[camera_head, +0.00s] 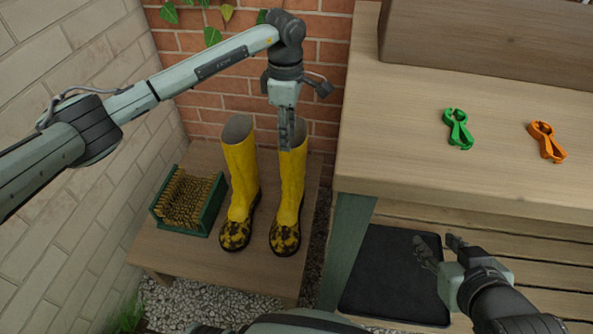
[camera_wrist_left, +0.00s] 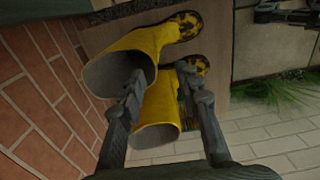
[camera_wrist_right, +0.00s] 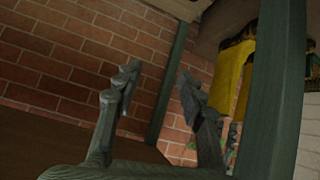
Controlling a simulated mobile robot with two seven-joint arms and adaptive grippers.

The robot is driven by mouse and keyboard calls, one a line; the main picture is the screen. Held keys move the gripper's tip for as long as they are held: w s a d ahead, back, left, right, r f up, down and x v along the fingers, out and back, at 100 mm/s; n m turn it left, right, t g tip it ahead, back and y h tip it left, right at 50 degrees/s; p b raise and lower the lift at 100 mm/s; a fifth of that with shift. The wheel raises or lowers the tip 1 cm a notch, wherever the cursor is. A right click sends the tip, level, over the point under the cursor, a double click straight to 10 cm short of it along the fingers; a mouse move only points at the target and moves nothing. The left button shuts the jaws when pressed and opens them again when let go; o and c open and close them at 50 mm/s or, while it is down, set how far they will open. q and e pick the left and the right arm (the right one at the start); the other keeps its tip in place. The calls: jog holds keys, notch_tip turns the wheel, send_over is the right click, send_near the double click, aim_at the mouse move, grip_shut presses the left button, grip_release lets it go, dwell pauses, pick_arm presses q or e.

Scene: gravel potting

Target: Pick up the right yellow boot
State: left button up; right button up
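Two yellow boots with dark-patterned feet stand upright side by side on a low wooden bench. The right yellow boot (camera_head: 290,190) has its top partly hidden by my left gripper (camera_head: 287,146), which points down over it. In the left wrist view, the right boot (camera_wrist_left: 143,45) is the upper one. I cannot tell whether that finger is inside. The left boot (camera_head: 241,170) stands beside it. My right gripper (camera_head: 437,243) is open and empty, away from the boots.
A green boot brush (camera_head: 210,215) sits left of the boots on the low bench (camera_head: 160,250). Brick walls close off the back and left. A taller wooden table (camera_head: 400,120) stands right, with a green clip (camera_head: 458,129) and orange clip (camera_head: 546,141). A black mat (camera_head: 390,275) lies under it.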

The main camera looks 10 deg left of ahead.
aim_at(289, 154)
pick_arm(q)
jog(key=shift+w+f, duration=0.1)
jog(key=shift+w, duration=0.25)
jog(key=shift+f, duration=0.3)
notch_tip(289, 154, down, 2)
jog(key=shift+s+f, duration=0.15)
notch_tip(289, 154, down, 5)
jog(key=shift+r, duration=0.2)
jog(key=shift+c, duration=0.4)
grip_shut()
jog(key=shift+w+r, duration=0.15)
jog(key=shift+w, duration=0.05)
